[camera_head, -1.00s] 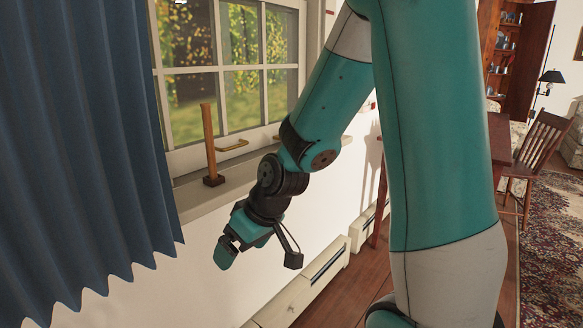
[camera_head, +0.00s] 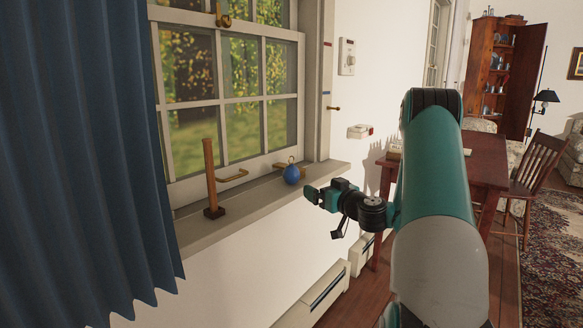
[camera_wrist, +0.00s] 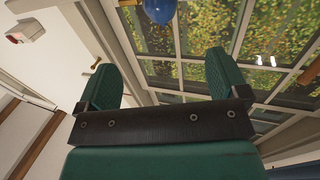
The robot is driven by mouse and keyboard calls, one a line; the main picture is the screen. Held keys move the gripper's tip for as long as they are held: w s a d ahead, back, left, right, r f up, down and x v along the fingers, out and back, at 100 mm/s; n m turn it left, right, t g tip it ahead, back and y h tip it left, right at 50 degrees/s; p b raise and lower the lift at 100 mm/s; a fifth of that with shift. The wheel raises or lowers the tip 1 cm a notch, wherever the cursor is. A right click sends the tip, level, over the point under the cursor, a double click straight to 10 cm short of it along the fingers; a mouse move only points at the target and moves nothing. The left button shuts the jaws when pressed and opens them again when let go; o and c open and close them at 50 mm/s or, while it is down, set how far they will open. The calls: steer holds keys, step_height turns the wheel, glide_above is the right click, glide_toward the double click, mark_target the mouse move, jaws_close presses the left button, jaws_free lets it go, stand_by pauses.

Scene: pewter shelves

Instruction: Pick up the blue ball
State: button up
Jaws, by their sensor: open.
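The blue ball (camera_head: 291,174) rests on the windowsill (camera_head: 240,208), close to the glass, with a small gold loop on top. In the wrist view the ball (camera_wrist: 159,10) shows at the top edge, partly cut off, beyond the space between my fingers. My gripper (camera_head: 311,194) is just right of and a little below the ball in the head view, apart from it. In the wrist view the two green fingers of my gripper (camera_wrist: 163,82) are spread with nothing between them.
A wooden post on a dark base (camera_head: 209,180) stands on the sill left of the ball. A blue curtain (camera_head: 80,150) hangs at the left. A wooden table (camera_head: 465,160) and a chair (camera_head: 540,170) stand at the right. A heater (camera_head: 325,290) runs low along the wall.

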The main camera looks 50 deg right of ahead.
mark_target(297, 175)
steer(key=p+x, duration=0.4)
steer(key=x, duration=0.5)
steer(key=shift+a, duration=0.15)
steer(key=p+x, duration=0.1)
steer(key=x, duration=0.4)
steer(key=shift+w+r+p, duration=0.1)
steer(key=shift+w+p, duration=0.05)
steer(key=shift+p, duration=0.25)
steer(key=c, duration=1)
